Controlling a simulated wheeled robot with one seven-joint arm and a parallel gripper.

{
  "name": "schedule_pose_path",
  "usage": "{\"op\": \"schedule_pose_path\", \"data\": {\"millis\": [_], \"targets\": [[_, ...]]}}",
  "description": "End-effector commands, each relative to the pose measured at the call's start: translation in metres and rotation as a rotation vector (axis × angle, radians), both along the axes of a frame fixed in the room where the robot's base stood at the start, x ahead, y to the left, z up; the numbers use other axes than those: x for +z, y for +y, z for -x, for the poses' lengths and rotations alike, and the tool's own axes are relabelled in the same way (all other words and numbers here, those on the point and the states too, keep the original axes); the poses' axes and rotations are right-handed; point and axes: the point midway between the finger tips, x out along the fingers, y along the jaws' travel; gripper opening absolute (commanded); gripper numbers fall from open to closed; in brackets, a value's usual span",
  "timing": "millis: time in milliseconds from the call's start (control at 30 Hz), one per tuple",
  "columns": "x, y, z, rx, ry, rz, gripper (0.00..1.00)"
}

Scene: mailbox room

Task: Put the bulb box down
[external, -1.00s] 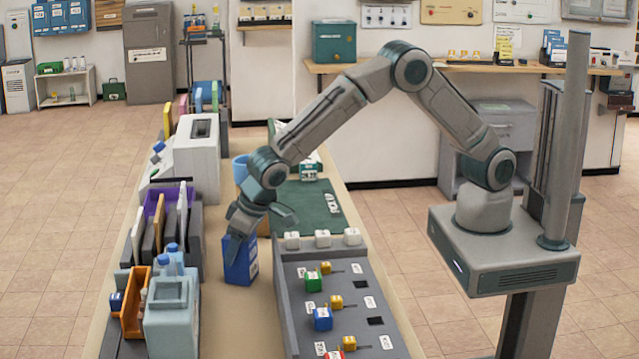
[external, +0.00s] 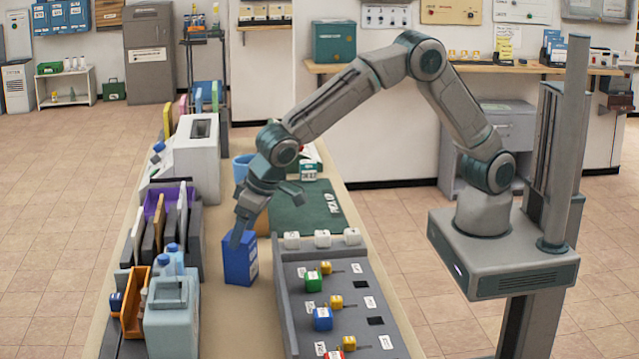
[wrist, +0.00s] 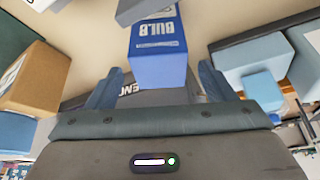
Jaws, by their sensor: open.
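The blue bulb box (external: 240,264) stands upright on the tan counter, left of the grey slotted board. In the wrist view the bulb box (wrist: 158,55) shows its "BULB" label and lies ahead of the fingers. My gripper (external: 268,214) is open above the box. One finger still reaches down close to the box top; I cannot tell whether it touches. In the wrist view my gripper (wrist: 165,88) has its fingers spread to either side of the box, with gaps beside it.
The grey board (external: 346,290) with coloured blocks is close on the right. Dividers and an orange bin (external: 137,308) stand on the left, with a pale blue container (external: 170,318) in front. A green mat (external: 304,212) lies behind. The counter in front of the box is clear.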

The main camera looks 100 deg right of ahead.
Motion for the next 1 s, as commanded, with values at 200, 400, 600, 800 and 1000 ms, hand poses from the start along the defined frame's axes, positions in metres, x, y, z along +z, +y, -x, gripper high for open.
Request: {"op": "schedule_pose_path", "data": {"millis": [200, 400, 600, 800, 1000], "targets": [[0.040, 0.007, 0.015, 0.000, -0.003, -0.002, 0.76], [0.059, 0.010, 0.023, 0.000, 0.000, 0.000, 0.76], [0.065, 0.007, 0.027, 0.001, 0.002, 0.000, 0.76], [0.089, -0.028, 0.066, 0.036, 0.029, -0.013, 0.76], [0.115, -0.074, 0.144, 0.122, 0.073, -0.030, 0.76]]}}
